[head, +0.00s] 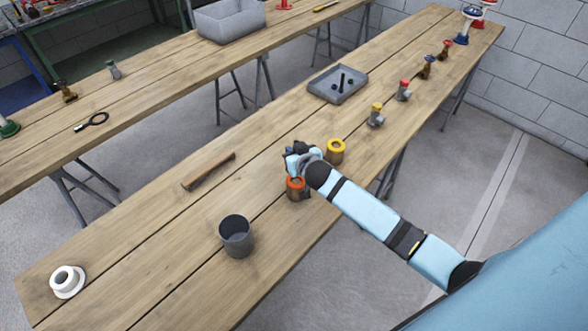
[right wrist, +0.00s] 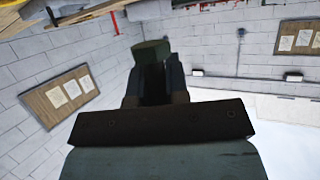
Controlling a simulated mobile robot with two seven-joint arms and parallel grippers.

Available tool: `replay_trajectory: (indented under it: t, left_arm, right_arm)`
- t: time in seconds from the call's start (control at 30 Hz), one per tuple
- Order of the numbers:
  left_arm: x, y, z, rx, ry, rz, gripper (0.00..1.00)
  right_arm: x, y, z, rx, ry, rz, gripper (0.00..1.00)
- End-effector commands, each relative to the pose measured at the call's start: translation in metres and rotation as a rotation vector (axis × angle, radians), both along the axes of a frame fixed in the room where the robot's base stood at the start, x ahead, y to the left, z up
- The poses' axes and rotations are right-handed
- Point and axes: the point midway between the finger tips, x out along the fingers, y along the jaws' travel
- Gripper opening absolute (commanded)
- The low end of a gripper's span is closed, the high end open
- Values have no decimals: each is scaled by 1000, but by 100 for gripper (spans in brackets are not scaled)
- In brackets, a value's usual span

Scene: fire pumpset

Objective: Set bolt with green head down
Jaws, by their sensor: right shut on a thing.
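My right gripper (head: 290,158) hangs over the near workbench, above and beside an orange-topped cylinder (head: 296,187). In the right wrist view the gripper (right wrist: 155,85) is shut on the bolt with a dark green head (right wrist: 151,52). The head sticks out past the fingertips; the fingers hide most of the rest of the bolt. In the head view the bolt is too small to make out. My left gripper is not in view.
A grey tray (head: 322,93) with dark bolts lies farther back on the bench (head: 150,262). Several valves line the right edge.

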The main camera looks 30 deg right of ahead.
Motion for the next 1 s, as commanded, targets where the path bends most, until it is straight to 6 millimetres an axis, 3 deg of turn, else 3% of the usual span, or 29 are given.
replay_trajectory:
  t: [0.1, 0.53, 1.0]
  left_arm:
    - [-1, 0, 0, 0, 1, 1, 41]
    - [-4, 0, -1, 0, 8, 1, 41]
    - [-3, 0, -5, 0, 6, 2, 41]
  right_arm:
    - [0, 0, -23, 0, 1, -1, 0]
    - [0, 0, -74, 2, 1, -3, 0]
    - [0, 0, -86, 0, -1, -1, 0]
